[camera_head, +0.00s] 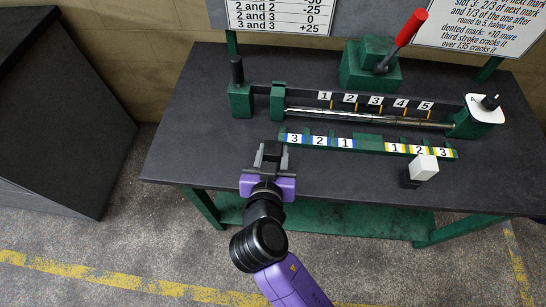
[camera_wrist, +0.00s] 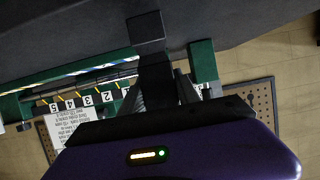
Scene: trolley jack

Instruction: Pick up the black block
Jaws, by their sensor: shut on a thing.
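My gripper (camera_head: 271,160) is shut on a black block (camera_head: 272,148), in front of the left end of the green numbered strip. In the wrist view, the block (camera_wrist: 157,75) shows dark between the two fingers (camera_wrist: 160,92) and reaches out past them. The fingers hide part of its sides. The dark surroundings make it hard to tell how high it is above the tabletop.
The dark table (camera_head: 210,150) carries a green numbered strip (camera_head: 365,145), a metal rod (camera_head: 370,117) in a green frame, and a red-handled jack (camera_head: 372,65). A white block (camera_head: 424,168) stands at right beside a dark block (camera_head: 408,179). The left front tabletop is clear.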

